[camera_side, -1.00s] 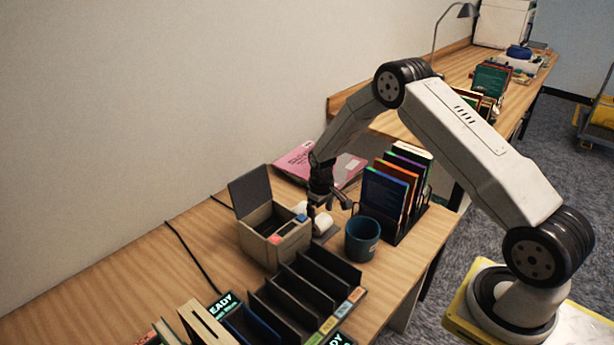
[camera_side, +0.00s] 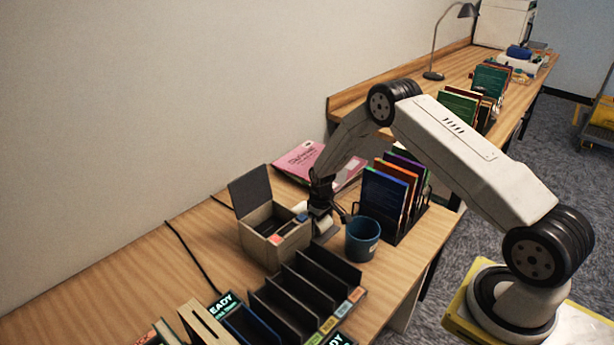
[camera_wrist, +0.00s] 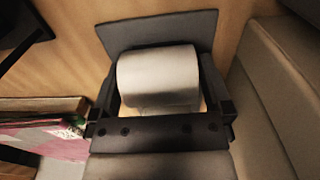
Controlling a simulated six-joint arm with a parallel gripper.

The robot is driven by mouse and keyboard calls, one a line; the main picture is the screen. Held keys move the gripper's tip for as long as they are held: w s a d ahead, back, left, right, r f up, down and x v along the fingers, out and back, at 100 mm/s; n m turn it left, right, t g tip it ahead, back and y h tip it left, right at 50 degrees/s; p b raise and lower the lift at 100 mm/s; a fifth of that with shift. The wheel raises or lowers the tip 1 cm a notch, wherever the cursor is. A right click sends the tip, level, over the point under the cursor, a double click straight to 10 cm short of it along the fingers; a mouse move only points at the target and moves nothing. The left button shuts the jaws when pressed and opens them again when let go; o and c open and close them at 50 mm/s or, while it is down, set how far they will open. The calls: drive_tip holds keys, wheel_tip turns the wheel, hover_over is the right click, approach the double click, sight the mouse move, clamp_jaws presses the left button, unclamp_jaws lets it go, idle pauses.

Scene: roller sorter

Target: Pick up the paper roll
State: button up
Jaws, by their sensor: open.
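The white paper roll (camera_wrist: 158,78) lies in the wrist view on a dark grey base (camera_wrist: 160,28). My gripper (camera_wrist: 158,95) is open, with a dark finger on either side of the roll; whether the fingers touch it I cannot tell. In the side view my gripper (camera_side: 324,212) is low over the desk and points down.
An open-lidded box (camera_side: 262,243) stands close on the left, and a blue mug (camera_side: 362,240) close on the right. A rack of upright books (camera_side: 390,198) is behind the mug. A pink magazine (camera_side: 298,158) lies behind. A dark slotted organizer (camera_side: 305,300) is in front.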

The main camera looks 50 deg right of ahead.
drive_tip(key=shift+c, duration=0.2)
drive_tip(key=c, duration=1)
drive_tip(key=shift+r, duration=0.1)
drive_tip(key=shift+r, duration=0.7)
drive_tip(key=s+a+r, duration=0.3)
drive_tip(key=s+r, duration=0.8)
drive_tip(key=s, duration=0.2)
drive_tip(key=shift+s+r, duration=0.2)
drive_tip(key=shift+s, duration=0.15)
drive_tip(key=shift+a, duration=0.1)
drive_tip(key=shift+w, duration=0.15)
